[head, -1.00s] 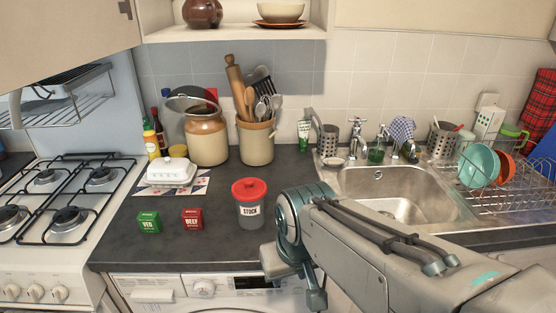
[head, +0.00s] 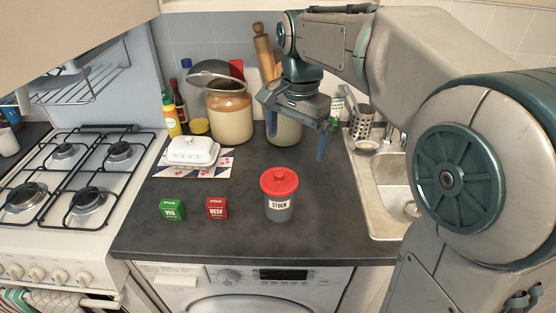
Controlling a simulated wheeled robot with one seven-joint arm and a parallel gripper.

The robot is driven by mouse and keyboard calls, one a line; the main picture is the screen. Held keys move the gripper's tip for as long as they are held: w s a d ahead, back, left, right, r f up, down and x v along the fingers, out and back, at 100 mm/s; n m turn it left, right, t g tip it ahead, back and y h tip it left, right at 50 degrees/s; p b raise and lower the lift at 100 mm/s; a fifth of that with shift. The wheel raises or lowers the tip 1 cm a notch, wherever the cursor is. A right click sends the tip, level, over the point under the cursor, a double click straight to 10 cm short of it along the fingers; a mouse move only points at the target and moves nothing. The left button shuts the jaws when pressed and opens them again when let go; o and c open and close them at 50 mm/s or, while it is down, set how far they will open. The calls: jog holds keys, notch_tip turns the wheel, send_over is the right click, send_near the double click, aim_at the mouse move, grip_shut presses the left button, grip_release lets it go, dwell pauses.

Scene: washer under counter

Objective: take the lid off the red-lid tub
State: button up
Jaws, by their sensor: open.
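The red-lid tub (head: 279,206) stands upright on the dark counter, a grey see-through body with a white STOCK label. Its red lid (head: 279,180) sits on top, with a small raised knob. My gripper (head: 296,146) is open and empty, pointing down above the counter. In the picture it is above and slightly right of the tub, apart from the lid. Its two blue fingers are spread, one at the left and one at the right. It partly hides the utensil crock (head: 284,130) behind it.
A green VEG box (head: 172,210) and a red BEEF box (head: 216,208) stand left of the tub. A white butter dish (head: 192,152) lies further back. The sink (head: 385,195) is at the right, the gas hob (head: 75,185) at the left.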

jog(key=w+a+r+m, duration=0.1)
jog(key=w+a, duration=0.1)
jog(key=a, duration=0.1)
send_over(279, 172)
jog(key=f, duration=0.8)
jog(key=shift+d+p, duration=0.2)
jog(key=shift+p, duration=0.1)
jog(key=shift+a+f+p, duration=0.15)
jog(key=shift+f+p, duration=0.35)
jog(key=shift+f, duration=2.15)
jog(key=c, duration=0.7)
